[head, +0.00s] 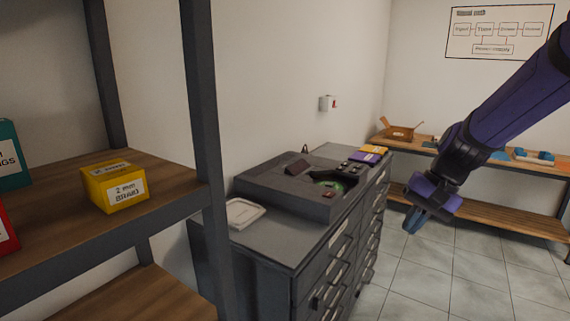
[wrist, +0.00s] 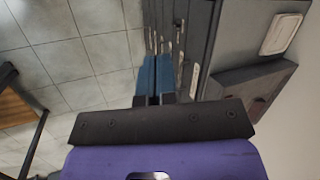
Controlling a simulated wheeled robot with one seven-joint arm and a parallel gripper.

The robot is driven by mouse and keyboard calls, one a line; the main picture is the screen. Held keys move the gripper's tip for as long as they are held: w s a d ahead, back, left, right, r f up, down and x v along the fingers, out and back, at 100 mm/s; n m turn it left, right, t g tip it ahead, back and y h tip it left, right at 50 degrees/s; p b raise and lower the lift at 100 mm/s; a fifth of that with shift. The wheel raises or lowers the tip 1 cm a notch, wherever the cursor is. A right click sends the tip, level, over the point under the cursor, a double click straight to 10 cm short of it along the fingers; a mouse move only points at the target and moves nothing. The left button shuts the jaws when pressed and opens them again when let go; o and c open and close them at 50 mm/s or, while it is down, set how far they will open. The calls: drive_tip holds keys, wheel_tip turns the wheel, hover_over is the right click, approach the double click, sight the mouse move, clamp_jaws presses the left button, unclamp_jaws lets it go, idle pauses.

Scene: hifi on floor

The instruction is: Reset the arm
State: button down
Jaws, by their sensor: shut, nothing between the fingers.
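My gripper (head: 414,219) hangs at the end of my purple arm, at the right of the head view. It points down over open floor, to the right of the grey drawer cabinet (head: 262,258). In the wrist view my gripper (wrist: 157,72) shows two blue fingers side by side, shut with nothing between them. The cabinet's drawer fronts (wrist: 187,40) lie just beyond and to the right of the fingers in that view.
A dark grey device (head: 285,193) and a white tray (head: 243,213) sit on the cabinet. A shelf (head: 160,180) at left holds a yellow box (head: 115,187). A wooden bench (head: 480,158) with an open carton (head: 398,132) stands behind. The tiled floor (head: 430,285) is clear.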

drive_tip(key=s+d+r+n+t+h, duration=0.2)
drive_tip(key=s+r, duration=0.4)
drive_tip(key=s, duration=0.4)
drive_tip(key=s+d+r+n+t+h, duration=0.2)
drive_tip(key=s+r, duration=0.3)
drive_tip(key=s, duration=0.5)
drive_tip(key=shift+s+d+r+t+h, duration=0.2)
drive_tip(key=shift+r+t+h, duration=0.15)
drive_tip(key=shift+t+h, duration=0.25)
idle(0.5)
